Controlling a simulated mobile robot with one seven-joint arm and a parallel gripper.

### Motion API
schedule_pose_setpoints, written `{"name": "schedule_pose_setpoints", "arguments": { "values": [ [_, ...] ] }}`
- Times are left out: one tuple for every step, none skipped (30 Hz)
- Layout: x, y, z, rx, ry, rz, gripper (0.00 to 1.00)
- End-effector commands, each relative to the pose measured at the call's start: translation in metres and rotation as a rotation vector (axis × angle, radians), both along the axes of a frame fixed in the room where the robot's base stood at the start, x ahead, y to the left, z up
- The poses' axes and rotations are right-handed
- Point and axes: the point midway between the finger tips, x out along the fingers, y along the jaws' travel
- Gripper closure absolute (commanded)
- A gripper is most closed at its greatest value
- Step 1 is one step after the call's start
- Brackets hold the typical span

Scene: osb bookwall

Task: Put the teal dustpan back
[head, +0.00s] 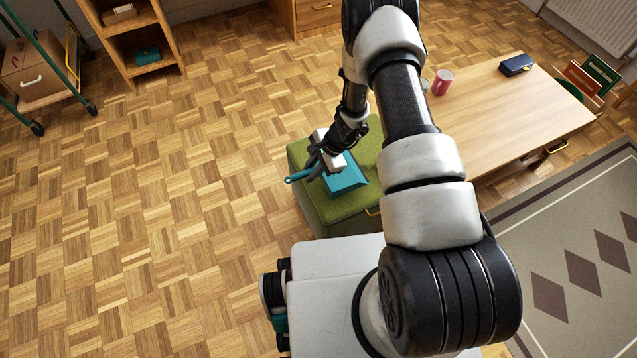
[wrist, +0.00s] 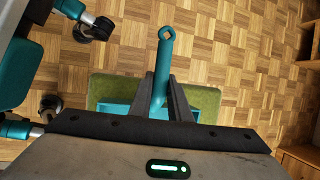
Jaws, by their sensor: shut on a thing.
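The teal dustpan (head: 349,179) is at the green ottoman (head: 315,207) in the head view, its flat pan over the top and its handle pointing left past the edge. My gripper (head: 319,165) is shut on the handle. In the wrist view the dustpan's handle (wrist: 164,65) stands between the two fingers of my gripper (wrist: 166,82), with its holed end beyond them. Part of the pan shows behind the fingers, over the green ottoman (wrist: 207,102). I cannot tell whether the pan touches the ottoman's top.
A wooden table (head: 500,110) with a pink cup (head: 442,82) and a dark blue case (head: 516,65) stands right of the ottoman. A wooden shelf (head: 135,70) holds a teal item (head: 147,56) at the back left. A green cart (head: 45,75) is beside it. The left floor is clear.

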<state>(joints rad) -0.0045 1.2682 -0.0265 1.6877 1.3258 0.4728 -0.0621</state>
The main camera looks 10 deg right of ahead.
Motion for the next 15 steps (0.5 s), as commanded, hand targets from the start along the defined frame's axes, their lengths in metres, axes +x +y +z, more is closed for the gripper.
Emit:
{"name": "schedule_pose_setpoints", "arguments": {
  "values": [
    [0.000, 0.000, -0.010, 0.001, 0.001, 0.001, 1.00],
    [0.000, 0.000, -0.014, 0.001, 0.000, 0.001, 1.00],
    [0.000, 0.001, -0.017, 0.001, -0.001, 0.002, 1.00],
    [0.000, 0.001, -0.018, 0.001, -0.001, 0.002, 1.00],
    [0.000, 0.001, -0.020, 0.001, -0.001, 0.002, 1.00],
    [0.000, 0.001, -0.022, 0.001, -0.001, 0.002, 1.00],
    [0.000, 0.001, -0.025, 0.002, 0.000, 0.002, 1.00],
    [0.000, 0.001, -0.028, 0.001, 0.001, 0.003, 1.00],
    [0.000, 0.001, -0.033, 0.002, 0.000, 0.002, 1.00],
    [0.000, 0.001, -0.038, 0.002, 0.000, 0.002, 1.00],
    [-0.001, 0.001, -0.043, 0.001, 0.001, 0.002, 1.00],
    [-0.001, 0.001, -0.050, 0.001, 0.001, 0.003, 1.00],
    [0.000, 0.000, -0.053, 0.001, -0.001, 0.003, 1.00],
    [0.000, 0.000, -0.056, 0.001, -0.001, 0.003, 1.00],
    [0.000, 0.000, -0.058, 0.001, -0.001, 0.003, 1.00]
  ]
}}
